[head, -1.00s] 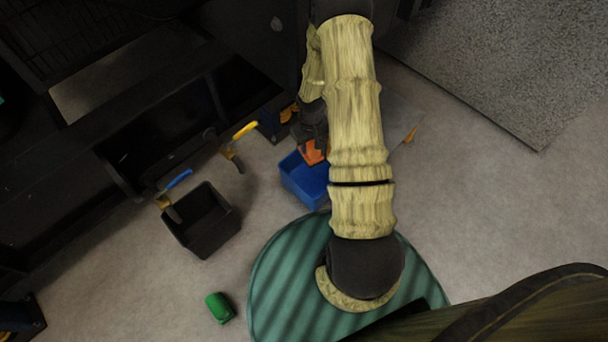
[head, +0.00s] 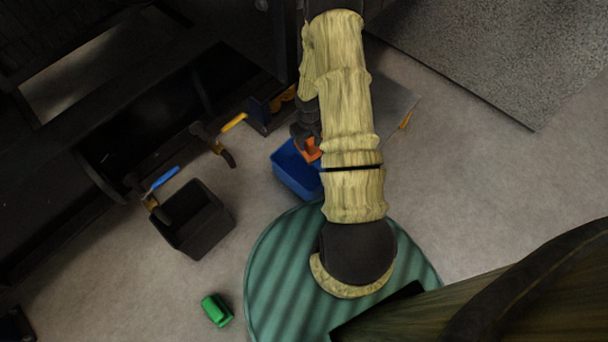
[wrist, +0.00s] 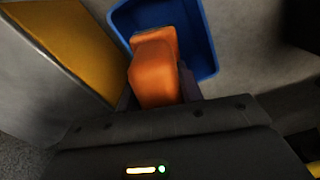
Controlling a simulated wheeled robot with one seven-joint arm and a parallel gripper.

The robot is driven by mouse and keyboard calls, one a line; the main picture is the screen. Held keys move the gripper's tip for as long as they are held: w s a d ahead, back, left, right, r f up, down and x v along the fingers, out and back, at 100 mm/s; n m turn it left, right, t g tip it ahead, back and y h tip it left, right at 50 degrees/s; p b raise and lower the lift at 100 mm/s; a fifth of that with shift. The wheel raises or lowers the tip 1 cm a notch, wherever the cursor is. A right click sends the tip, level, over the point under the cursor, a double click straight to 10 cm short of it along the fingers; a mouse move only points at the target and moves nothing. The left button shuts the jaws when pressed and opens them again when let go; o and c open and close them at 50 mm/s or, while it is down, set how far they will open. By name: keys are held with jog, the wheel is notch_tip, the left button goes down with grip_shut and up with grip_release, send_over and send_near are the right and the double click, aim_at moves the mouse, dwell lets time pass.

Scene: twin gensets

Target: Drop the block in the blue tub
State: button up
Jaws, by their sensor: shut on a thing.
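An orange block (wrist: 152,78) is held between the dark fingers of my gripper (wrist: 158,92) in the wrist view. The blue tub (wrist: 208,40) lies beyond it, and the block overlaps the tub's opening in that view. In the head view the block (head: 313,152) shows beside my arm, over the right back part of the blue tub (head: 292,178). My arm hides the tub's right side. I cannot tell how high the block is above the tub.
A black bin (head: 195,222) stands left of the tub, near blue-handled and yellow-handled tools (head: 233,123). A green object (head: 216,310) lies on the floor. A yellow-topped box (wrist: 65,45) is close on the left in the wrist view. Dark machinery fills the upper left.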

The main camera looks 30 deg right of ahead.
jog(key=shift+w+a+f+b, duration=0.1)
jog(key=shift+w+f+b, duration=0.05)
jog(key=shift+f+b, duration=1.45)
jog(key=shift+f+p, duration=0.2)
jog(key=shift+p, duration=0.1)
jog(key=o, duration=1.1)
notch_tip(320, 180, up, 16)
jog(key=p, duration=0.9)
jog(key=shift+r, duration=0.7)
